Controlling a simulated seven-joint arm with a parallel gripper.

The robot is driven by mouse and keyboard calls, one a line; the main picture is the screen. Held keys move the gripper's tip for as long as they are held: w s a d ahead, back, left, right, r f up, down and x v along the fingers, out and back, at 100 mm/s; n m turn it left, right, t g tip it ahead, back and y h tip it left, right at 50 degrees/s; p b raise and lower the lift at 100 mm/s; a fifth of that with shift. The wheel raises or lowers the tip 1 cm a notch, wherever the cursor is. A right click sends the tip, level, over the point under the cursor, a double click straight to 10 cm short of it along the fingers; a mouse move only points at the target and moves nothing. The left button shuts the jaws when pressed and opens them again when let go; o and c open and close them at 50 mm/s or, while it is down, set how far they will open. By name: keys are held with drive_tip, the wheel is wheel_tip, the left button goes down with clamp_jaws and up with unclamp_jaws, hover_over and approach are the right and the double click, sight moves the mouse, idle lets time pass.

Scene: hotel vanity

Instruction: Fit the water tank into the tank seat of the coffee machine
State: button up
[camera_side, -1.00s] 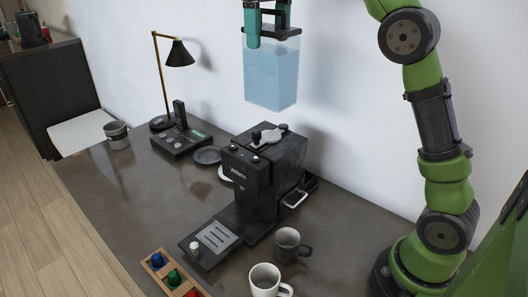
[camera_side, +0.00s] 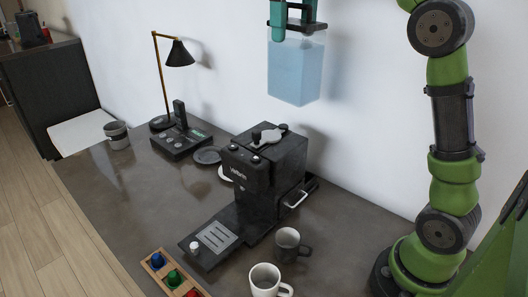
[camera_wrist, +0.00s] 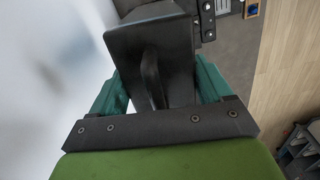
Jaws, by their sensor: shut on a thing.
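The water tank (camera_side: 296,72) is a clear box with blue water, upright in the air above and slightly behind the coffee machine. My gripper (camera_side: 292,22) is shut on the tank's dark top part and holds it well clear of the machine. In the wrist view the teal fingers of my gripper (camera_wrist: 158,88) flank the dark top part of the water tank (camera_wrist: 150,50). The black coffee machine (camera_side: 262,170) stands on the counter, with a grey lever on top. The tank seat is not clearly visible; a low ledge with a light handle (camera_side: 298,198) shows at the machine's right rear.
A wooden capsule tray (camera_side: 172,272), telephone (camera_side: 180,140), lamp (camera_side: 178,54) and grey cup (camera_side: 117,134) are also on the counter.

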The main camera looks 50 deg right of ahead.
drive_tip(key=s+d+f+m, duration=0.6)
drive_tip(key=s+f+m, duration=0.3)
drive_tip(key=m, duration=0.4)
drive_tip(key=s+f+m, duration=0.5)
drive_tip(key=f+m, duration=0.7)
drive_tip(key=m, duration=0.9)
drive_tip(key=shift+s+f+m, duration=0.2)
drive_tip(key=shift+f+m, duration=0.15)
drive_tip(key=shift+m, duration=0.05)
drive_tip(key=shift+d, duration=0.1)
wheel_tip(320, 180, down, 10)
drive_tip(key=shift+r, duration=0.2)
drive_tip(key=shift+f, duration=0.15)
